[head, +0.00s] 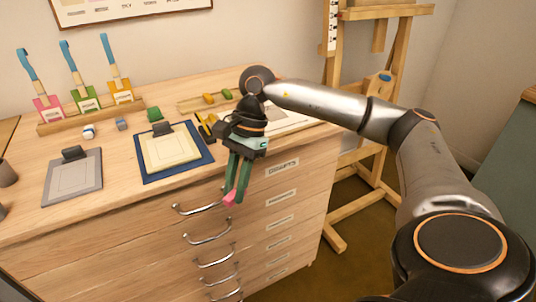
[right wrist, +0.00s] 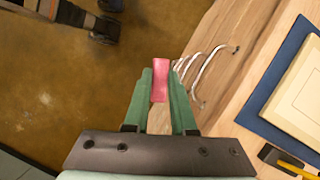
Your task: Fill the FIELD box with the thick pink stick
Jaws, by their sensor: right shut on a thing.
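My right gripper (head: 234,190) points down in front of the chest's top front edge, over the drawer side. Its green fingers are shut on a short thick pink stick (head: 229,199), which also shows between the fingertips in the right wrist view (right wrist: 160,80). The stick is clear of the table top. A cream sheet (head: 168,150) with a printed outline lies clipped on a blue board (head: 196,166). A grey board (head: 88,187) with an outlined sheet lies left of it. A third sheet (head: 287,122) is partly hidden behind my gripper. I cannot read any FIELD label. My left gripper is out of view.
A wooden rack (head: 92,118) with pink, green and yellow pouches and blue-handled tools stands at the back left. A shallow tray (head: 190,106) holds small yellow and green pieces. Drawer handles (head: 207,236) jut from the front. An easel (head: 350,160) stands at the right.

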